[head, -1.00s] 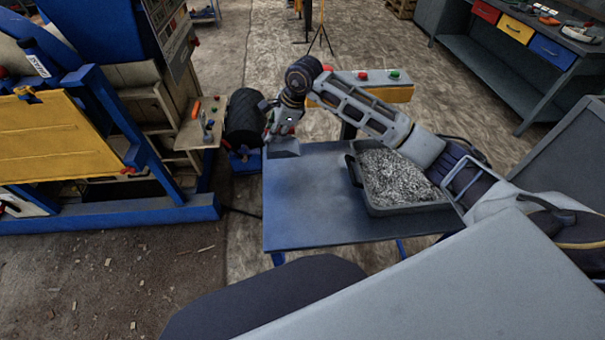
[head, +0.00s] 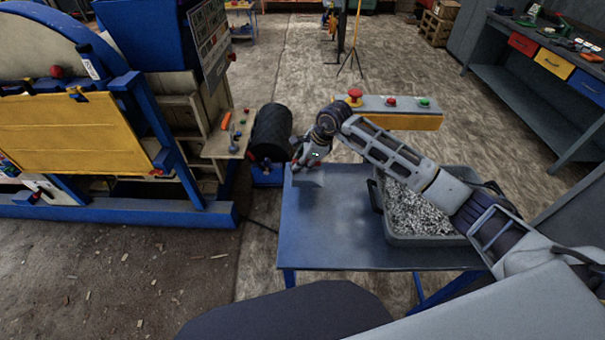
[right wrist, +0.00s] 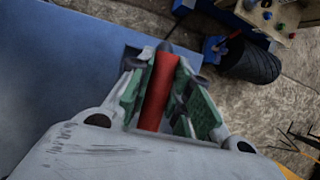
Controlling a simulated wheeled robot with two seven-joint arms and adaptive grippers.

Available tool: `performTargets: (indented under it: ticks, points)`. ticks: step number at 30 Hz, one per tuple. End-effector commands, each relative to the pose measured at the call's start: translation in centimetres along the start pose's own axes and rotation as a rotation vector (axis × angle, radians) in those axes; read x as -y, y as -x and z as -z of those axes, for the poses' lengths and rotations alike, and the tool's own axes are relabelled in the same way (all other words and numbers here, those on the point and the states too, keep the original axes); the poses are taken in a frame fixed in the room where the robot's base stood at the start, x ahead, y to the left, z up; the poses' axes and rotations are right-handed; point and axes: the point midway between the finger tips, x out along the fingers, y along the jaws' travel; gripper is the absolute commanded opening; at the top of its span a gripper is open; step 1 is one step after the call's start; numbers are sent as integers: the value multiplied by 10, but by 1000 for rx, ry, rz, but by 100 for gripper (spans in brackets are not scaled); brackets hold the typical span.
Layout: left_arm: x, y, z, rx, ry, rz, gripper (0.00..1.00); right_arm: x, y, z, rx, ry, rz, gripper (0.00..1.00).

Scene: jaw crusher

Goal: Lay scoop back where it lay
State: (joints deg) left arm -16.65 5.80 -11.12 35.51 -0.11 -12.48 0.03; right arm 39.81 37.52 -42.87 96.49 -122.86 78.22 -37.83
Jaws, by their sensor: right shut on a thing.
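My right gripper (right wrist: 160,95) is shut on the red handle of the scoop (right wrist: 160,92) in the right wrist view. In the head view the scoop's grey pan (head: 308,179) shows just below my right gripper (head: 299,163), over the far left corner of the blue table (head: 325,235). I cannot tell whether the scoop touches the table top. The pan is mostly hidden behind the fingers in the right wrist view. My left gripper is not in view.
A grey tray of crushed stone (head: 415,240) stands on the table's right side, under my right arm. A button panel (head: 390,110) is behind the table. A black roller (head: 271,130) and the blue and yellow crusher (head: 80,130) stand left. The table's left front is clear.

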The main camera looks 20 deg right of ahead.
Motion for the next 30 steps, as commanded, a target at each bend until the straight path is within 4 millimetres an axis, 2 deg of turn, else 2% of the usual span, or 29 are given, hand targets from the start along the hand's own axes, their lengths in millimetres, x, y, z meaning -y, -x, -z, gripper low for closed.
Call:
performTargets:
  ticks: [5, 17, 30]
  points:
    - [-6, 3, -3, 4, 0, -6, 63, -2, -12, 4, 2, 0, 1, 0]
    - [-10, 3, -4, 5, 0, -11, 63, -3, -16, 6, 2, 0, 1, 0]
    - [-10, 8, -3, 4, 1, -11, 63, -10, -48, 19, 2, 0, 1, 0]
